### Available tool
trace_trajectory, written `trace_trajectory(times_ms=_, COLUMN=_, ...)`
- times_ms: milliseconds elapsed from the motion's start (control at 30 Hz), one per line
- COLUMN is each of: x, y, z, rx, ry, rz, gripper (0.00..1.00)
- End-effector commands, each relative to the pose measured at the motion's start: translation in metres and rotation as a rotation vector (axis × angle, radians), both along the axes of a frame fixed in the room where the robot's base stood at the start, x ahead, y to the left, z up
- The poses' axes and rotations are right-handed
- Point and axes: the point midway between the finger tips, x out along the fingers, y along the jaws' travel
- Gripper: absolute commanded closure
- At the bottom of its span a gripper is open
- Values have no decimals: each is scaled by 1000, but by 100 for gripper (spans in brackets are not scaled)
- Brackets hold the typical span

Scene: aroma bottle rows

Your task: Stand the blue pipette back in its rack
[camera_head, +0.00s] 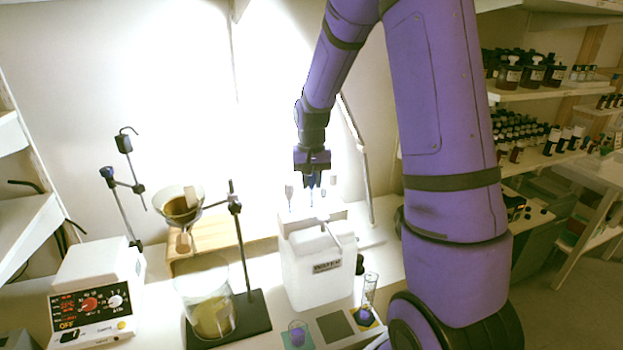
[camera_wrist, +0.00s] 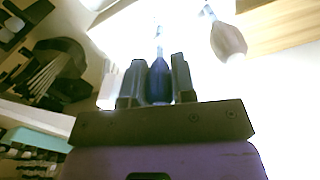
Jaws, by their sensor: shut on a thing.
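My gripper (camera_head: 312,178) is above the bench, behind the white water canister. In the wrist view my gripper (camera_wrist: 155,85) is shut on the blue pipette (camera_wrist: 159,82), whose dark blue bulb sits between the two fingers and whose pale tip points away from the gripper. In the head view the blue pipette (camera_head: 311,185) hangs below the gripper, close to the pale rack (camera_head: 330,212). Other pipettes stand at the rack to either side. Whether the held pipette's tip touches the rack or is in a slot, I cannot tell.
A pipette with a greyish bulb (camera_wrist: 228,40) is close by on the right in the wrist view. The white canister (camera_head: 318,268) stands in front of the rack. A stand with a funnel (camera_head: 180,208) and a beaker (camera_head: 208,300) are to the left, beside a hotplate device (camera_head: 95,295).

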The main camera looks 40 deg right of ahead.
Motion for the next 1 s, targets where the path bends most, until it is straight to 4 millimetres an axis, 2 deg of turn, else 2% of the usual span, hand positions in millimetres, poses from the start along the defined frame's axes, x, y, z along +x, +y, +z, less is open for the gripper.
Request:
trace_trajectory(times_ms=500, x=0, y=0, z=-14, rx=1, ry=1, rz=0, gripper=81)
trace_trajectory(times_ms=800, x=0, y=0, z=-15, rx=0, ry=0, rz=0, gripper=81)
trace_trajectory(times_ms=933, x=0, y=0, z=-15, rx=0, ry=0, rz=0, gripper=50)
trace_trajectory(times_ms=967, x=0, y=0, z=-15, rx=0, ry=0, rz=0, gripper=46)
trace_trajectory(times_ms=1000, x=0, y=0, z=-15, rx=0, ry=0, rz=0, gripper=46)
